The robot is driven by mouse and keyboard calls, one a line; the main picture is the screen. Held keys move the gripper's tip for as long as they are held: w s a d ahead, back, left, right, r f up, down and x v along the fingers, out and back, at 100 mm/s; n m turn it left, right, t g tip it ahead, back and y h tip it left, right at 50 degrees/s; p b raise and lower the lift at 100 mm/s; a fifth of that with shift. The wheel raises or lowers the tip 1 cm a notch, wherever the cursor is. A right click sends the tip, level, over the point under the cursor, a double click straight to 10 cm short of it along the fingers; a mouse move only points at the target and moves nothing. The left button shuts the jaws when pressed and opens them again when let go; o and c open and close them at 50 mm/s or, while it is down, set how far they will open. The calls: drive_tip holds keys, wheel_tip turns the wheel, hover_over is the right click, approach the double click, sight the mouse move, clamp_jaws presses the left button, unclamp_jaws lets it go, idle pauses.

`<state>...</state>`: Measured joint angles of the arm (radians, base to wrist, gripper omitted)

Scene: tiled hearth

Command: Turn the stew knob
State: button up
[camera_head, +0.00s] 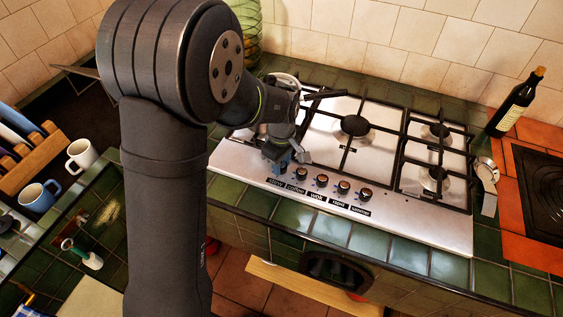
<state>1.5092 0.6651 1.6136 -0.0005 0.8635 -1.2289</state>
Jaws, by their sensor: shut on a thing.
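The stew label (275,182) is the leftmost of a row of labels on the front of the steel gas hob (395,218). The stew knob above it is mostly hidden by my gripper (283,160). My gripper points down at the left end of the knob row and is shut on the stew knob. The knob's turn angle cannot be seen. The coffee knob (300,172) is close to the right of my gripper.
More knobs (343,187) continue to the right. A dark bottle (515,103) stands at right. Mugs (81,155) are at left.

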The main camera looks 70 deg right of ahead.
drive_tip(key=shift+n, duration=0.7)
drive_tip(key=o, duration=1)
wheel_tip(320, 180, up, 18)
drive_tip(key=shift+f, duration=0.25)
idle(0.4)
wheel_tip(320, 180, down, 18)
drive_tip(key=shift+r, duration=0.25)
idle(0.4)
